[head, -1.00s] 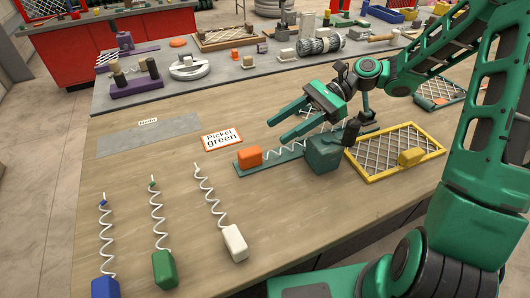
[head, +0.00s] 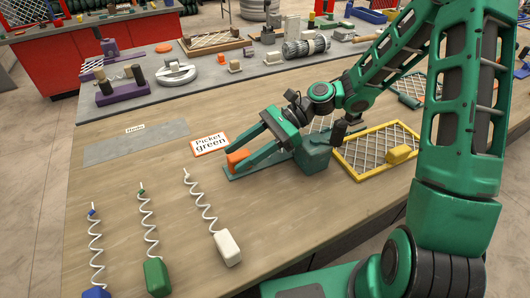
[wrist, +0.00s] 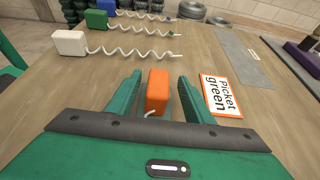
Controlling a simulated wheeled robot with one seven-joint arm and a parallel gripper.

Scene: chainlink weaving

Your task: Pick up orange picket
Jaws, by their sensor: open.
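In the wrist view the orange block (wrist: 158,92) stands between the two fingers of my gripper (wrist: 158,98), with a gap on each side. A bit of its white wire shows below the block; the rest is hidden by my gripper. In the head view my gripper (head: 247,157) is open and low, its fingers reaching along either side of the block.
A "Picket green" card (head: 210,143) lies just beyond the block. White (head: 228,247), green (head: 157,276) and blue (head: 97,292) pickets lie at the front left. A grey mat (head: 135,144) lies at the left.

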